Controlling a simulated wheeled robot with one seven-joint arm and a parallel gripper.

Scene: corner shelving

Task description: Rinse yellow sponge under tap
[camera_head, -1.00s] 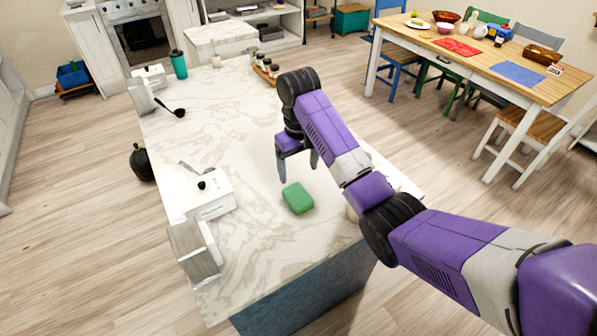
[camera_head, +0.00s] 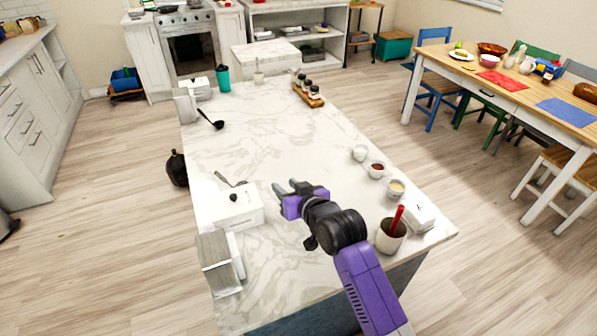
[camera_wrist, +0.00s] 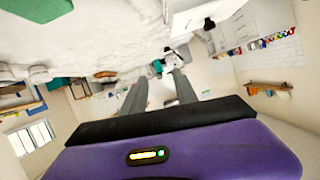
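I see no yellow sponge and no tap in these views. A green block like a sponge (camera_wrist: 38,14) shows at the top left corner of the wrist view, on the pale counter. In the head view no sponge shows; my arm covers part of the counter there. My gripper (camera_head: 285,187) is low over the middle of the marble counter (camera_head: 270,140), right of a white lidded box (camera_head: 237,207). In the wrist view its two fingers (camera_wrist: 160,76) stand apart with nothing between them, so it is open and empty.
A cup with a red handle (camera_head: 391,235), small bowls (camera_head: 376,170) and a white box (camera_head: 420,214) line the counter's right edge. A ladle (camera_head: 212,121) and teal bottle (camera_head: 222,78) are farther back. The dining table (camera_head: 470,75) stands right. The counter's middle is clear.

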